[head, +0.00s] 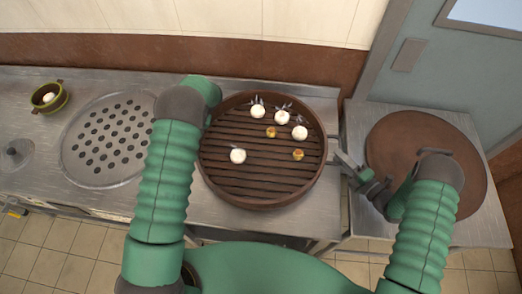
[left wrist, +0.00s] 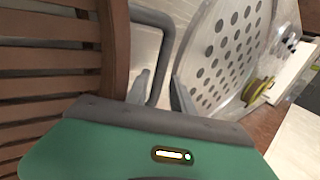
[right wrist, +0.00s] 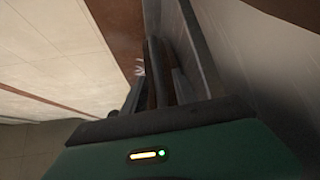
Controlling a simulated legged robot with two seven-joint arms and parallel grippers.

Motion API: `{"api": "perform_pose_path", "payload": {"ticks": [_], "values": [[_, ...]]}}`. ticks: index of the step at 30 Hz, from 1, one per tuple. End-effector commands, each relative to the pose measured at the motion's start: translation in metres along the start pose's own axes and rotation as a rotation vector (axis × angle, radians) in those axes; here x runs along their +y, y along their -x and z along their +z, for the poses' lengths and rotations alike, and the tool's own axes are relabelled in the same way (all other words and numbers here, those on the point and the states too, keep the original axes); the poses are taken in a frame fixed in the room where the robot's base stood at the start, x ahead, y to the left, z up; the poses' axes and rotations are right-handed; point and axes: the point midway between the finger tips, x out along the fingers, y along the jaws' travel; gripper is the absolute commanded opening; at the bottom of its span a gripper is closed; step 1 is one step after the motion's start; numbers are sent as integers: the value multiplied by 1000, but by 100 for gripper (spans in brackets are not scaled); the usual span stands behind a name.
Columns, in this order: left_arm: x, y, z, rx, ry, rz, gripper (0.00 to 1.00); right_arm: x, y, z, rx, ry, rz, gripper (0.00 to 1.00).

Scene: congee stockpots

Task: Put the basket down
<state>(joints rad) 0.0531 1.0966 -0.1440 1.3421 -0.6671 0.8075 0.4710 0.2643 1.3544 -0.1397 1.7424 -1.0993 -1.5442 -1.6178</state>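The basket (head: 262,199) is a round brown steamer with a slatted floor. It is level over the metal counter; I cannot tell whether its underside touches. It holds white buns (head: 238,156) and small yellow pieces (head: 298,155). In the left wrist view, my left gripper (left wrist: 162,95) has its fingers apart beside the basket's rim (left wrist: 117,50), around the lower end of a grey loop handle (left wrist: 168,32). The left arm hides this in the head view. My right gripper (head: 350,168) is at the basket's right edge; its finger gap is unclear in the right wrist view (right wrist: 165,88).
A perforated metal plate (head: 110,140) lies left of the basket. A green pot (head: 48,97) and a metal lid (head: 15,153) are farther left. A round brown board (head: 440,140) is on the right-hand counter, across a gap. A wall stands behind.

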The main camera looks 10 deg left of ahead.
Motion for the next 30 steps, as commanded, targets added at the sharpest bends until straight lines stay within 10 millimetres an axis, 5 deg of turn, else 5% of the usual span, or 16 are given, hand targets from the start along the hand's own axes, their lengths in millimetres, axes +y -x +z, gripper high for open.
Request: {"api": "perform_pose_path", "payload": {"ticks": [11,22,30], "values": [[4,8,-1,1,-3,5,35,0,-1,0,0,-1,-1,35],[2,96,-1,4,-2,4,35,0,0,0,0,-1,0,35],[1,120,-1,0,-1,2,35,-1,6,1,-1,-2,-2,35]]}}
